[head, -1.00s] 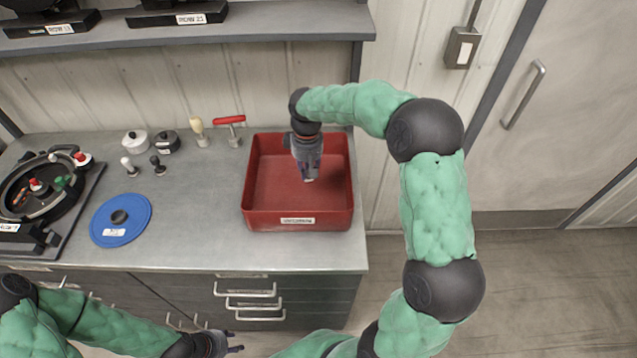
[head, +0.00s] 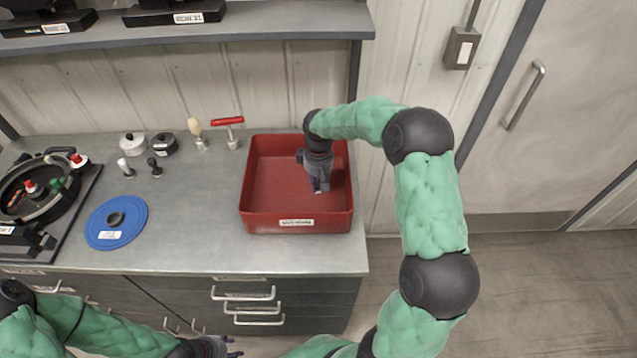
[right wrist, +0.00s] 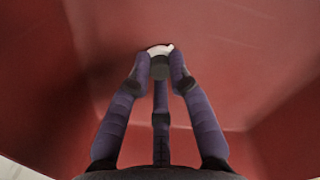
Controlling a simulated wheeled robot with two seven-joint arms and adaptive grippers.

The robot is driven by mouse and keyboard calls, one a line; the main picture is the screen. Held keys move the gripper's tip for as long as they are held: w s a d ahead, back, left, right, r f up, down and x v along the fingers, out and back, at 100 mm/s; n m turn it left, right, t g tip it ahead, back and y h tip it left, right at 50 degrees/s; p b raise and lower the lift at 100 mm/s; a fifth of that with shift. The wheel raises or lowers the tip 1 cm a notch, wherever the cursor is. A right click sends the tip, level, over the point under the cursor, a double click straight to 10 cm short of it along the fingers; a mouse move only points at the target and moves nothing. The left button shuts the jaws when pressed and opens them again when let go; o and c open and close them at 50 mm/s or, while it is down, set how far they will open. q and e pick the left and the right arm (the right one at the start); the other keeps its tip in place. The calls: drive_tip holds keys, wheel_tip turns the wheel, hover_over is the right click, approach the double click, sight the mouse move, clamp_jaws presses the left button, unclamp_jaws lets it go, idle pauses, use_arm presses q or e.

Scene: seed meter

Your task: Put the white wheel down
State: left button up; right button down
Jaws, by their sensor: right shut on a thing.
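My right gripper (head: 318,190) points down inside the red bin (head: 296,223), right of its middle. In the right wrist view its fingers (right wrist: 160,75) are shut on the white wheel (right wrist: 159,49), which shows a white rim and a dark grey middle. The bin's red floor lies beyond the wheel; I cannot tell whether the wheel touches it. In the head view the wheel is hidden by the gripper. My left gripper (head: 232,347) is at the bottom edge, below the counter front; its fingers are too small and cut off to judge.
A blue disc lid (head: 98,233) lies left of the bin. White and dark pots, small knobbed tools and a red-handled tool (head: 228,121) stand along the back. A round seed meter (head: 38,190) is at far left. The left part of the bin's floor is clear.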

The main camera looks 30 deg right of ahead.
sight(318, 185)
drive_tip(key=shift+f, duration=0.15)
drive_tip(key=c, duration=1.1)
unclamp_jaws()
wheel_tip(318, 185, up, 12)
drive_tip(key=p, duration=0.2)
